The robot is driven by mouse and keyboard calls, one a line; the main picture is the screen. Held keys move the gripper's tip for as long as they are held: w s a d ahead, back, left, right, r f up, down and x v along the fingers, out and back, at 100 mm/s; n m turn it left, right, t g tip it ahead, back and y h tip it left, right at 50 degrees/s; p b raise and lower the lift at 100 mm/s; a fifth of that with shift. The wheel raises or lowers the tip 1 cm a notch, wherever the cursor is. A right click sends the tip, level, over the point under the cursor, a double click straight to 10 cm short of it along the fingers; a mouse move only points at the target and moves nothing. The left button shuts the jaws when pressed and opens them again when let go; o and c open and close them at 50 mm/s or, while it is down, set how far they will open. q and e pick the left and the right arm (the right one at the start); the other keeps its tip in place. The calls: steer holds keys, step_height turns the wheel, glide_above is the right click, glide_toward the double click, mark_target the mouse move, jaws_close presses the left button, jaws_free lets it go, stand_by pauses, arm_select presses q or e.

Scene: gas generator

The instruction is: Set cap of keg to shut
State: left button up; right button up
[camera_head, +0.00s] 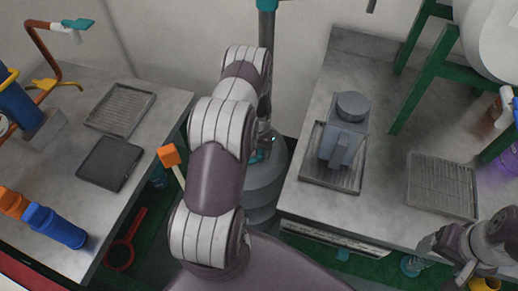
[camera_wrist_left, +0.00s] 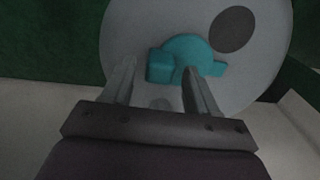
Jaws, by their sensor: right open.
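The keg (camera_head: 262,185) is a grey ribbed cylinder on the floor between the two worktops, partly hidden by my left arm in the head view. In the left wrist view, the round grey keg top (camera_wrist_left: 262,70) carries a teal cap (camera_wrist_left: 185,50) with side lugs and a dark round spot beside it. My left gripper (camera_wrist_left: 160,85) has its fingers spread over the keg top. The right finger overlaps the cap; the left finger stands left of it. Contact cannot be told. My right gripper (camera_head: 438,243) is at the lower right, open, away from the keg.
A right worktop (camera_head: 310,200) bears a grey device (camera_head: 345,130) on a tray and a wire rack (camera_head: 440,185). The left worktop (camera_head: 60,170) holds trays and blue and orange bottles. A green frame (camera_head: 425,80) supports a white tank (camera_head: 490,40).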

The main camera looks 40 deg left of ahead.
arm_select(q)
jaws_close()
